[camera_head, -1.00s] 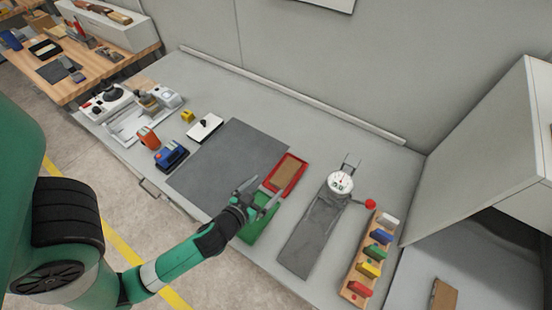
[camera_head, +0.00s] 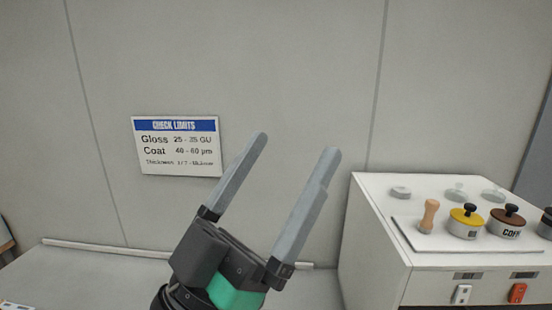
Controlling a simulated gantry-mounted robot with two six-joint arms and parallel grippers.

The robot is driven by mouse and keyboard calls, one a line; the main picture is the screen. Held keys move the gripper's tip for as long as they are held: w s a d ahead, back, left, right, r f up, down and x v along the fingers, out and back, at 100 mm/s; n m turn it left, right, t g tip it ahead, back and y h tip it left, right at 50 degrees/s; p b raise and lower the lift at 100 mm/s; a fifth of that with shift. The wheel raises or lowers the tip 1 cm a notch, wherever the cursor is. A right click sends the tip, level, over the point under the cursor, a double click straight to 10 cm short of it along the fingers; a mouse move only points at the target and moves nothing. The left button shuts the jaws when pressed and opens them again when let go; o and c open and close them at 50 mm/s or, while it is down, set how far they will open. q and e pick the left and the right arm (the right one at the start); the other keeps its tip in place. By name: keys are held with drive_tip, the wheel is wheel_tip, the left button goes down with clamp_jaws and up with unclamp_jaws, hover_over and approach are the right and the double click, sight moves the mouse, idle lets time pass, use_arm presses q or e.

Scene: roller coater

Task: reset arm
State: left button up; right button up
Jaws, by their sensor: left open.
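My left gripper (camera_head: 290,170) rises from the bottom middle of the head view, with its two grey fingers pointing up and slightly right. The fingers stand wide apart and nothing is between them. It is in front of the grey wall, above the bench top. Part of the dark wrist with a green patch shows below the fingers. My right gripper is not in this view.
A white cabinet (camera_head: 376,255) stands at the right, with a wooden-handled tool (camera_head: 429,216), a yellow-lidded pot (camera_head: 466,221) and a brown-lidded pot (camera_head: 506,221) on top. A check-limits sign (camera_head: 177,146) hangs on the wall. The bench top (camera_head: 90,280) shows bare at the lower left.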

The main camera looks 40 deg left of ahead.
use_arm(q)
wheel_tip(320, 180, up, 25)
drive_tip(key=s+d+m+h+p, duration=0.1)
drive_tip(key=p, duration=2.1)
drive_tip(key=shift+s+f+t+h, duration=0.2)
drive_tip(key=shift+s+t+h, duration=0.05)
drive_tip(key=shift+t+h, duration=0.05)
